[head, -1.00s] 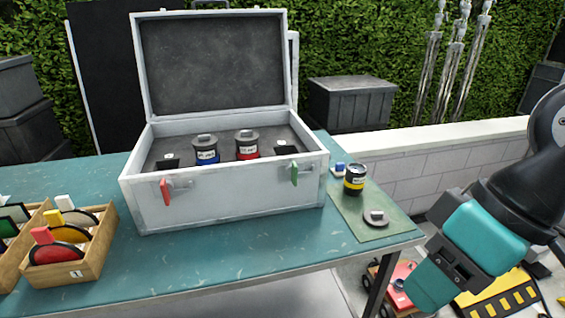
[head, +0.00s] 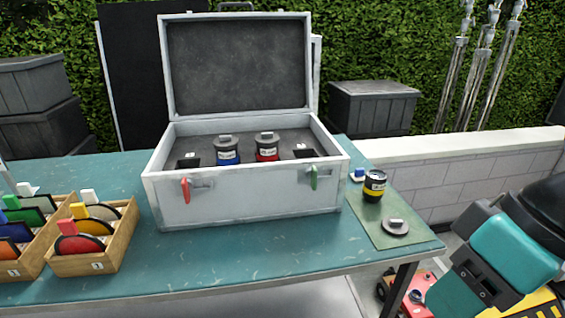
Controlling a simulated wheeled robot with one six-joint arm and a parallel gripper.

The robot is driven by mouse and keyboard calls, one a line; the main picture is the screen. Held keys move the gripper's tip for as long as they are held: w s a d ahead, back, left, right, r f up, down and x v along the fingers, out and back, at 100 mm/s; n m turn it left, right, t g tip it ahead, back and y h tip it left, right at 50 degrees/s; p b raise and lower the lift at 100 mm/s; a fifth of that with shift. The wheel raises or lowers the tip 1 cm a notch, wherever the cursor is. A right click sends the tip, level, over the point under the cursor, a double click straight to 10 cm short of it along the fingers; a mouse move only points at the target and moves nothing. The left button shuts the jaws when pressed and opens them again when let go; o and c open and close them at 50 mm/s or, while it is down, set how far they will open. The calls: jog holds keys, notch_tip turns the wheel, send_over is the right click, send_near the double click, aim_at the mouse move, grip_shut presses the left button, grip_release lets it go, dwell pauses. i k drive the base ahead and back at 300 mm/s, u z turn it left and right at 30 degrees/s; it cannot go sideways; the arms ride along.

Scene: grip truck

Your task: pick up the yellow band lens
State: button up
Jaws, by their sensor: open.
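The yellow band lens (head: 374,186), a black cylinder with a yellow band, stands upright on a green mat (head: 405,236) at the right end of the teal table. A grey round cap (head: 395,227) with a raised tab lies on the mat in front of it. My arm shows at the lower right, apart from the lens and beyond the table's right edge. The fingertips of my gripper are not clearly in view.
An open silver case (head: 250,200) holding a blue band lens (head: 227,150) and a red band lens (head: 267,146) stands left of the yellow one. Wooden boxes of coloured discs (head: 110,255) are at far left. A small blue and white item (head: 358,175) lies behind the lens.

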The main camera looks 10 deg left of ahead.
aim_at(374, 185)
jog(key=z, duration=1.1)
jog(key=i, duration=1.1)
jog(key=u, duration=2.2)
